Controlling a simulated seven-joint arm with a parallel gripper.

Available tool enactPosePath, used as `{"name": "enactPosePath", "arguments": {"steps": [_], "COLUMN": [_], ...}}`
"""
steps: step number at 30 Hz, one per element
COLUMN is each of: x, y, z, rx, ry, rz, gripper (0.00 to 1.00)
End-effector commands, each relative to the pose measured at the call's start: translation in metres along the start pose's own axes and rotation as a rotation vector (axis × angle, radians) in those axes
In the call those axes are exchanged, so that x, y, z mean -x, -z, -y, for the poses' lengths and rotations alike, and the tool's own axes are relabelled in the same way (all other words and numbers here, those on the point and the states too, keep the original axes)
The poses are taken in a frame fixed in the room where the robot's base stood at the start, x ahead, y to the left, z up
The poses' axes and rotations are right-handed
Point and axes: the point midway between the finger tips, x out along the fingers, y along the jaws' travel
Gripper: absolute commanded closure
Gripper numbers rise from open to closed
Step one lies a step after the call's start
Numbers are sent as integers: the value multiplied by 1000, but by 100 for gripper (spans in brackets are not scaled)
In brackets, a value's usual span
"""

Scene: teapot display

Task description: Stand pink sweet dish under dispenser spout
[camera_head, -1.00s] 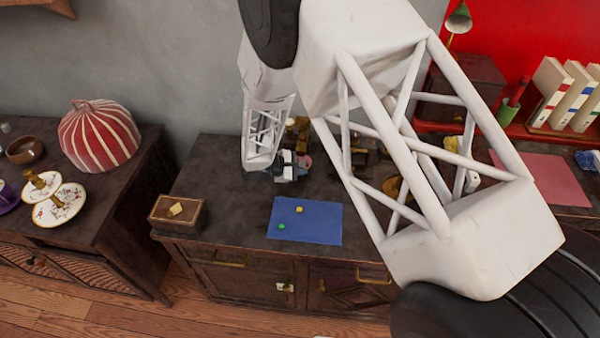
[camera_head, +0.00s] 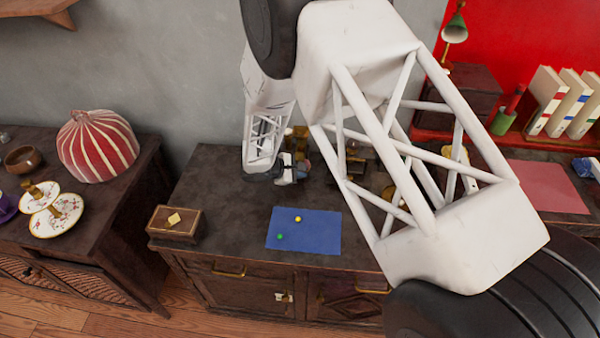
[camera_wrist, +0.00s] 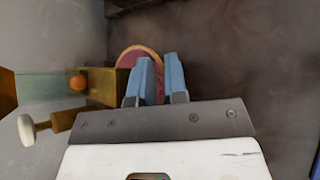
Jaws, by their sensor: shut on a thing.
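The pink sweet dish (camera_wrist: 133,55) shows in the wrist view as a round pink shape with an orange-tan rim. It lies at and behind the blue fingertips of my gripper (camera_wrist: 158,72). The fingers are close together and shut on the dish; they hide part of it. The dispenser (camera_wrist: 78,84) is just left of the dish, with brass-coloured parts, a greenish clear section and an orange ball. Its brass part reaches close to the dish; I cannot tell whether the spout is over it. In the head view my gripper (camera_head: 292,172) is low at the cabinet's back, beside the brass dispenser (camera_head: 299,140).
A blue mat (camera_head: 304,238) with a yellow and a green sweet lies in front of my gripper. A small wooden box (camera_head: 175,226) stands at the cabinet's left edge. A white-knobbed handle (camera_wrist: 28,128) sticks out near the dispenser. My arm hides the cabinet's right part.

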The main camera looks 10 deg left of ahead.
Motion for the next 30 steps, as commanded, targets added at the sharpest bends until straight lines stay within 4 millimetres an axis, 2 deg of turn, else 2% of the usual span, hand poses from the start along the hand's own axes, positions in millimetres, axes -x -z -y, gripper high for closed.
{"name": "enactPosePath", "arguments": {"steps": [29, 30], "x": [-4, -4], "y": [4, 4], "z": [3, 3], "rx": [0, 0], "ry": [0, 0], "rz": [0, 0], "gripper": [100, 85]}}
